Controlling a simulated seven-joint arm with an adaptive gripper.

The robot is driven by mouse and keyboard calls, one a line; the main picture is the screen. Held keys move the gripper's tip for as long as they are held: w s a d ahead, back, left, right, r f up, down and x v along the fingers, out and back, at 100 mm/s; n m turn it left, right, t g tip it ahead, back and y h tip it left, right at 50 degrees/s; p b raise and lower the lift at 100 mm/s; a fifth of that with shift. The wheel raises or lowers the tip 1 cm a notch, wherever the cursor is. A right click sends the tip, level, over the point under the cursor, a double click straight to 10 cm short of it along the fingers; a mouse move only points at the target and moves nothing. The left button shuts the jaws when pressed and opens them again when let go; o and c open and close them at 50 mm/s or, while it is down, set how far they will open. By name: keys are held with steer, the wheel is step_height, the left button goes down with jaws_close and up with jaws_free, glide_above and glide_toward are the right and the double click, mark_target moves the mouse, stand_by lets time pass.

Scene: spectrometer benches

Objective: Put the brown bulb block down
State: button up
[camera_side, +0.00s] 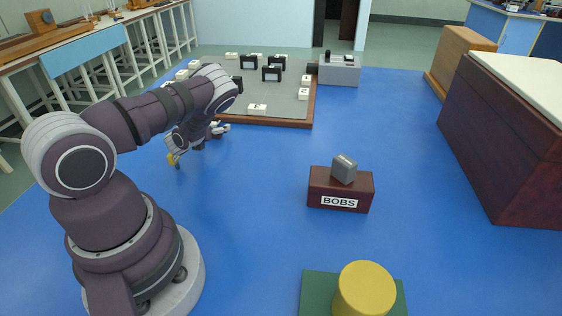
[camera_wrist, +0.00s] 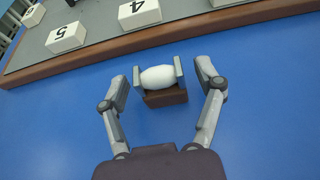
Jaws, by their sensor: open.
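The brown bulb block (camera_wrist: 166,97) shows in the wrist view as a dark brown base with a white, rounded bulb (camera_wrist: 158,78) lying across it between two grey upright plates. It appears upright on the blue surface, just in front of the board's wooden edge. My gripper (camera_wrist: 163,82) is open, with one finger on each side of the block and a visible gap to each plate. In the side view, my arm reaches low over the blue surface near the board's front edge. The block there is mostly hidden by the gripper and too small to make out.
The wood-edged grey board (camera_side: 285,104) holds numbered white tiles and several black-framed pieces. A grey device (camera_side: 340,71) stands at its right. A dark red BOBS box (camera_side: 323,190) bears a grey block (camera_side: 344,169). A yellow cylinder (camera_side: 364,290) stands nearer. Blue surface between is clear.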

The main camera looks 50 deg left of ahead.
steer(key=v, duration=1.1)
steer(key=shift+s+d+r, duration=0.15)
steer(key=shift+d+r, duration=0.05)
steer(key=shift+a+r+n, duration=0.1)
steer(key=shift+r+n, duration=0.2)
steer(key=shift+n, duration=0.1)
steer(key=w+d+r+n+g+h, duration=0.1)
steer(key=w+d+r+n, duration=0.2)
steer(key=n, duration=0.5)
steer(key=w+d+r+n+g+h, duration=0.1)
steer(key=w+r+n, duration=0.2)
steer(key=r+n, duration=0.3)
steer(key=s+d+r+n+g+h, duration=0.1)
steer(key=s+d+r+n+h, duration=0.2)
steer(key=d+n, duration=0.3)
steer(key=s+d+r+n+g+h, duration=0.1)
steer(key=s+d+r+n+h, duration=0.2)
steer(key=d, duration=1)
steer(key=s+n+h, duration=0.1)
steer(key=n, duration=0.2)
steer(key=shift+s+h, duration=0.3)
steer(key=shift+s, duration=0.05)
steer(key=shift+d+r, duration=0.1)
